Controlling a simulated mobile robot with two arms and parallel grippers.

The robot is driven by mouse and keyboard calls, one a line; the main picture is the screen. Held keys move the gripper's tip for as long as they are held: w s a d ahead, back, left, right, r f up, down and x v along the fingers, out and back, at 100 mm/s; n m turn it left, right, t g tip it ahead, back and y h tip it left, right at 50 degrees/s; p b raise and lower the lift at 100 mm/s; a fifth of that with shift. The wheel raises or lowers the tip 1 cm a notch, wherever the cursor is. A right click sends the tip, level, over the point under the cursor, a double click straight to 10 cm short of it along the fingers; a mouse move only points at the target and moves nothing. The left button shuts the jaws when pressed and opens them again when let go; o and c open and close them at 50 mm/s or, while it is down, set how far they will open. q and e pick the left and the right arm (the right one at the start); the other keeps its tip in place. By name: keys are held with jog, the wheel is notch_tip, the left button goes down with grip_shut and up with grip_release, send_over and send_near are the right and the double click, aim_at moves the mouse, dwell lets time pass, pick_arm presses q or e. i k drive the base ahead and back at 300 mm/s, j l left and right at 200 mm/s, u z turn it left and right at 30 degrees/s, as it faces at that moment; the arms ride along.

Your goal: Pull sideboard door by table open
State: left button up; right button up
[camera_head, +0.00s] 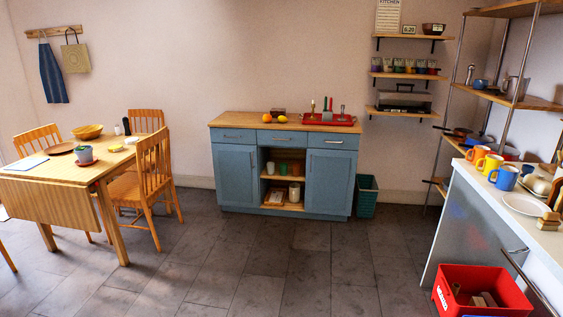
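A blue sideboard (283,140) with a wooden top stands against the back wall. Its left door (236,178), on the side of the dining table (78,170), looks shut. Its right door (329,182) also looks shut. Between the doors is an open compartment with shelves holding cups and other small items. Drawers run in a row above the doors. The wooden dining table stands at the left, apart from the sideboard. Neither of my grippers is in view.
Wooden chairs surround the table; one chair (154,165) stands between table and sideboard. A teal bin (368,196) is right of the sideboard. A counter (478,215) and red crate (447,295) are at the right. The tiled floor (290,255) before the sideboard is clear.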

aim_at(235, 167)
jog(key=i, duration=1.8)
jog(key=i+j, duration=0.1)
jog(key=i, duration=1.7)
jog(key=i+z, duration=0.1)
jog(key=i, duration=1.75)
